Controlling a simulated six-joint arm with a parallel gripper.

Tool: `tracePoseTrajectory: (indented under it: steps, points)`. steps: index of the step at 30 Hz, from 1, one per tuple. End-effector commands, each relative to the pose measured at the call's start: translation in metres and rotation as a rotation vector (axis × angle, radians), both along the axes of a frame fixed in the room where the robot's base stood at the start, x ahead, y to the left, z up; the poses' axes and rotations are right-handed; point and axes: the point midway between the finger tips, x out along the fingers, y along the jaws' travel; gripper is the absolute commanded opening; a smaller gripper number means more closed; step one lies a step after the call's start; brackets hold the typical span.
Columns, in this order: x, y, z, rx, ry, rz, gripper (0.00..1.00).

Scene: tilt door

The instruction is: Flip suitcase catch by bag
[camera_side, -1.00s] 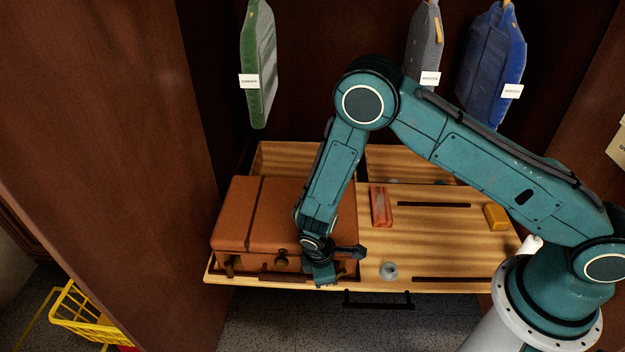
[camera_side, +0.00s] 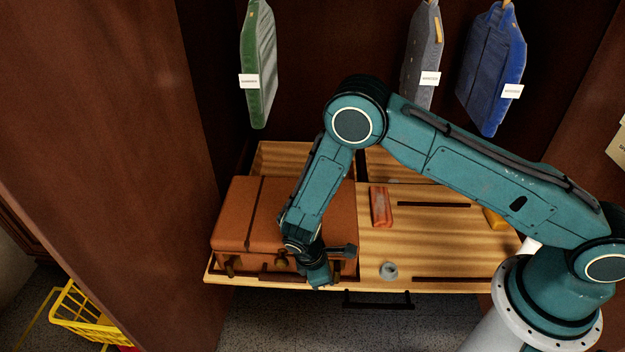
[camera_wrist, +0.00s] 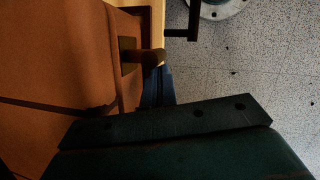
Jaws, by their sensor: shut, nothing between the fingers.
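A brown suitcase (camera_side: 238,212) lies closed at the left end of a wooden drawer, with dark brass fittings along its front, one at the left (camera_side: 231,266) and one near the middle (camera_side: 281,258). My gripper (camera_side: 320,283) is shut and empty at the front right of the suitcase. In the wrist view the suitcase (camera_wrist: 55,60) fills the left side. A brass catch (camera_wrist: 150,57) sticks out from its front, and my dark blue fingertips (camera_wrist: 160,85) are right beside it; I cannot tell whether they touch. My arm hides part of the suitcase's front in the side view.
The wooden drawer (camera_side: 440,240) holds a red item (camera_side: 380,207), a yellow block (camera_side: 494,219) and a grey ring (camera_side: 389,271). A yellow basket (camera_side: 82,318) stands at the lower left.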

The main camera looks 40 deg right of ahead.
Motion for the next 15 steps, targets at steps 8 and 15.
tracePoseTrajectory:
  steps: [8,15]
  points:
    - [-0.0001,-0.0008,-0.0065,-0.13,0.127,-0.001,0.0]
    - [-0.0015,-0.001,-0.0095,-0.173,0.175,-0.005,0.0]
